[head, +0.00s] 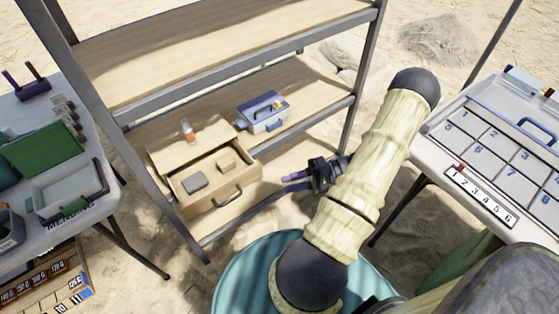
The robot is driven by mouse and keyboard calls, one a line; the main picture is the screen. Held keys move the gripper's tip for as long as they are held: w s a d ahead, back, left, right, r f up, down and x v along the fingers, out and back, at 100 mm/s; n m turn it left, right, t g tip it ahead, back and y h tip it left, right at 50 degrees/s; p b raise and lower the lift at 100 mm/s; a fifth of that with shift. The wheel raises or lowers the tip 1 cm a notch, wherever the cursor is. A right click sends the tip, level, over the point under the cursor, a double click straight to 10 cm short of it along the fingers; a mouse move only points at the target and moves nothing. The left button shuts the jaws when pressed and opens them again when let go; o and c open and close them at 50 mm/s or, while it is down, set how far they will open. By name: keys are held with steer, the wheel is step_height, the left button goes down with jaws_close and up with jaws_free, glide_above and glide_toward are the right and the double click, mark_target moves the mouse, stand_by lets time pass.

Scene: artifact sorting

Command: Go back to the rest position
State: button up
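My arm reaches up from the bottom middle, bends at a dark joint at upper right, and comes back down to the left behind its own forearm. My gripper (288,183) is in front of the lower shelf, to the right of the open drawer (240,194). Its two dark purple fingers point left with a narrow gap between them, and nothing shows in it. The drawer belongs to a wooden box (160,160) on the shelf. A grey block (194,181) and a tan block (227,160) lie in the drawer.
The shelf rack (210,50) stands ahead, with a blue-grey toolbox (263,112) and a small bottle (188,131) on it. A left table (105,190) holds trays and a green case (42,150). A right table (425,155) holds a numbered tray (485,125). Sand lies between them.

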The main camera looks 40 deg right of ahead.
steer(key=shift+a, duration=0.1)
steer(key=w+a+r+n+g+h, duration=0.2)
steer(key=a+r+n+h, duration=0.1)
steer(key=a+r+h, duration=0.5)
steer(key=w+a+r+n+g+h, duration=0.2)
steer(key=a+r+n+h, duration=0.2)
steer(key=a+r+h, duration=0.35)
steer(key=w+p+v, duration=0.2)
steer(key=p+v, duration=0.9)
steer(key=w+r+p+v, duration=0.1)
steer(key=w+p+v, duration=0.1)
steer(key=p+v, duration=0.9)
steer(key=shift+w+a+r+p, duration=0.2)
steer(key=shift+a+p, duration=0.2)
steer(key=shift+a, duration=0.3)
